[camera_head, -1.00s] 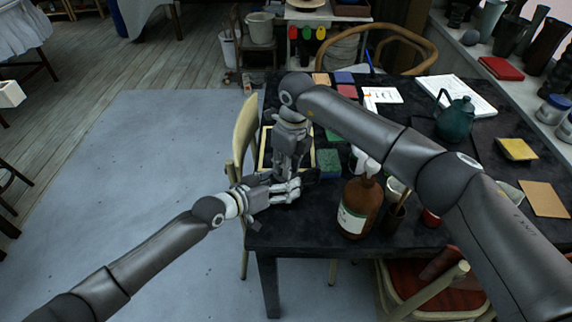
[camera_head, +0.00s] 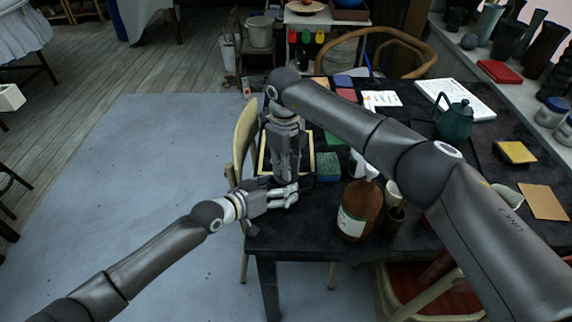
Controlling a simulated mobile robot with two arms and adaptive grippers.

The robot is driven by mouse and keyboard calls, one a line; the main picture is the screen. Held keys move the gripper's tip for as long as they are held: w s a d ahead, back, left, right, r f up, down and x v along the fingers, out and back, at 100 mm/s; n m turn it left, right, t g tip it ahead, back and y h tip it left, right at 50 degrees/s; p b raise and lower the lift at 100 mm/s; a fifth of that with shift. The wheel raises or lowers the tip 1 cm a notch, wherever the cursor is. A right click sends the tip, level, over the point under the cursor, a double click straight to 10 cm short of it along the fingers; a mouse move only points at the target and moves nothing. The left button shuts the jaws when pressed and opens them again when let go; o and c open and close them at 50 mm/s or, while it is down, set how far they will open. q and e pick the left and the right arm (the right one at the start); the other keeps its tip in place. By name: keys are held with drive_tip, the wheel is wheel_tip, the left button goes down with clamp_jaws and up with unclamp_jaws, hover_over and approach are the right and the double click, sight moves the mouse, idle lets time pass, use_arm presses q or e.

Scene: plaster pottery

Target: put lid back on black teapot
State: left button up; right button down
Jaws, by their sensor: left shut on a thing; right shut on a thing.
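My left gripper (camera_head: 291,193) is shut at the near left corner of the dark table (camera_head: 310,235). My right gripper (camera_head: 286,176) points down just behind it, over a yellow-edged frame or tray (camera_head: 313,152), and is also shut. The two grippers look very close together; I cannot tell if they touch. What each holds is hidden or too dark to make out against the table. I cannot clearly make out the black teapot or its lid. A dark green teapot (camera_head: 454,121) with a raised handle stands at the table's right side, apart from both grippers.
A dark cup (camera_head: 392,220) is beside the bottle. A pale chair (camera_head: 244,140) stands at the table's left edge. My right arm crosses above the table.

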drive_tip(key=shift+s+a+f, duration=0.1)
drive_tip(key=shift+s+f, duration=0.05)
drive_tip(key=shift+f, duration=1)
idle(0.6)
drive_tip(key=shift+r, duration=0.15)
drive_tip(key=shift+r, duration=0.45)
drive_tip(key=shift+w+d+r, duration=0.1)
drive_tip(key=shift+d+r, duration=0.05)
drive_tip(key=shift+r, duration=0.25)
drive_tip(key=shift+w+d+r, duration=0.1)
drive_tip(key=shift+r, duration=0.3)
drive_tip(key=shift+s, duration=0.1)
drive_tip(key=shift+a+f, duration=0.1)
idle(0.3)
